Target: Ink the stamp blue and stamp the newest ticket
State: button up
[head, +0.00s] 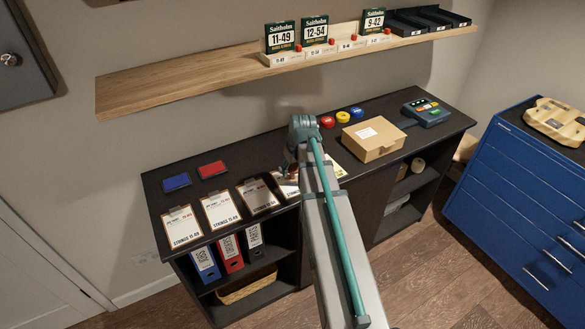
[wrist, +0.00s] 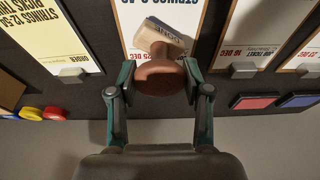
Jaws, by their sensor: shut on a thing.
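My gripper (wrist: 160,80) is shut on the handle of a stamp (wrist: 160,45), which has a round brown knob and a pale wooden block. The stamp is tilted over a white ticket (wrist: 133,20) reading STRINGS; I cannot tell whether it touches. In the head view my arm hides most of the gripper. The blue ink pad (head: 177,182) lies at the desk's back left; it also shows in the wrist view (wrist: 297,101). Several clipped tickets line the front, including one at far left (head: 183,228) and one beside it (head: 220,208). Their dates are too small to compare surely.
A red ink pad (head: 212,169) lies right of the blue one. Red (head: 328,121), yellow (head: 342,116) and blue (head: 357,112) round pieces, a cardboard box (head: 372,139) and a keypad device (head: 426,112) stand on the right. A wooden shelf (head: 190,78) hangs above the desk.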

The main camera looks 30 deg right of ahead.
jog(key=shift+f+b, duration=0.3)
jog(key=shift+f, duration=0.3)
dwell(1.8)
jog(key=shift+r, duration=0.1)
jog(key=shift+r+p, duration=2.25)
jog(key=shift+r, duration=1.2)
jog(key=shift+f, duration=0.15)
